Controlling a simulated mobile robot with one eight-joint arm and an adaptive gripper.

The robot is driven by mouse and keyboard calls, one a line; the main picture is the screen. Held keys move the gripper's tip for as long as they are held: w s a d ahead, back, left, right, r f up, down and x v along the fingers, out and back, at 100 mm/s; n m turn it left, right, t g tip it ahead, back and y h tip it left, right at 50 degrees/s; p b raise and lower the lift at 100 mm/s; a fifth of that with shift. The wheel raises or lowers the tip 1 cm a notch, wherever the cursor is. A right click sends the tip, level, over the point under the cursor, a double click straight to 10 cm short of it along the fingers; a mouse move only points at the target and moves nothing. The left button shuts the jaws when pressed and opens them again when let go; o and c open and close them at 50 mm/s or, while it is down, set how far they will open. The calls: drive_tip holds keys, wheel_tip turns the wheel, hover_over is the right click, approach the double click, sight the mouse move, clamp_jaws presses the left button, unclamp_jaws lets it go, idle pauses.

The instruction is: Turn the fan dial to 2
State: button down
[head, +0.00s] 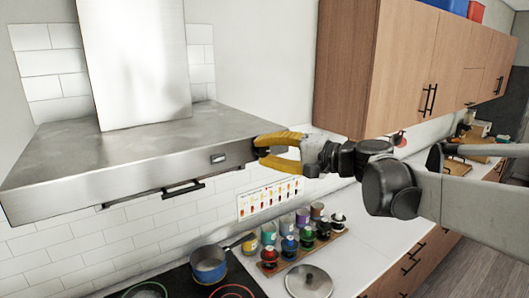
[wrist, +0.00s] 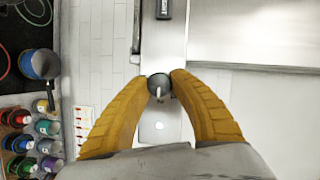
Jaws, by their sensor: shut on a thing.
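The range hood (head: 130,155) is brushed metal and hangs over the stove. The fan dial (wrist: 159,83) is a small dark round knob on the hood's front strip in the wrist view. A white mark on it points toward the bottom of that view. My gripper (head: 257,147), with yellow fingers, is at the right end of the hood's front. In the wrist view, its two fingertips (wrist: 159,77) touch the dial from both sides, so it is shut on the dial.
A small dark display (head: 217,158) and a black handle bar (head: 183,188) are on the hood left of the gripper. A blue pot (head: 208,268) stands on the stove below. Several colored jars stand on a wooden rack (head: 337,241). Wooden cabinets (head: 390,70) hang at right.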

drive_tip(key=c, duration=1.4)
unclamp_jaws()
drive_tip(key=shift+a, duration=0.15)
drive_tip(key=v, duration=1.2)
